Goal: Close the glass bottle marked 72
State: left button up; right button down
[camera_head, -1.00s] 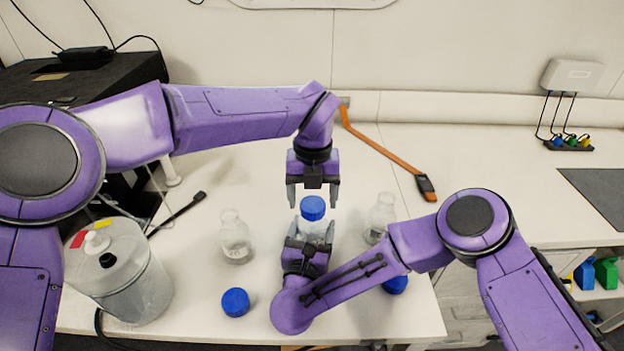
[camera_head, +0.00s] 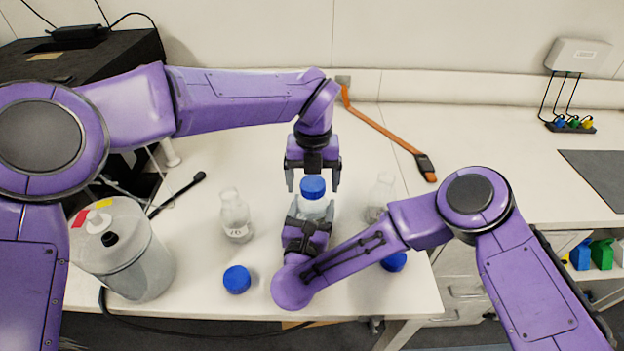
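A clear glass bottle (camera_head: 311,208) stands upright in the middle of the table with a blue cap (camera_head: 313,187) on its top. Its marking is hidden from this view. My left gripper (camera_head: 313,186) points down from above, its two fingers apart on either side of the cap, with a gap visible at each side. My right gripper (camera_head: 310,218) reaches in from the front, low at the bottle's body, one finger on each side. It appears closed around the bottle, though the contact is partly hidden by the gripper itself.
Another open bottle (camera_head: 235,215) stands to the left, and one (camera_head: 380,197) to the right behind my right arm. Loose blue caps lie in front at left (camera_head: 237,279) and right (camera_head: 394,261). A large container (camera_head: 140,262) stands at the left. An orange-handled tool (camera_head: 385,135) lies behind.

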pick_arm(q)
jog(key=shift+r, duration=0.1)
pick_arm(e)
grip_release()
pick_arm(q)
notch_tip(320, 180, up, 8)
jog(key=b, duration=0.3)
jog(key=shift+r, duration=0.25)
pick_arm(e)
jog(key=s, duration=0.3)
jog(key=s+a, duration=0.1)
jog(key=s, duration=0.2)
jog(key=s+a, duration=0.1)
jog(key=s, duration=0.2)
jog(key=shift+s+f, duration=0.1)
jog(key=shift+s, duration=0.6)
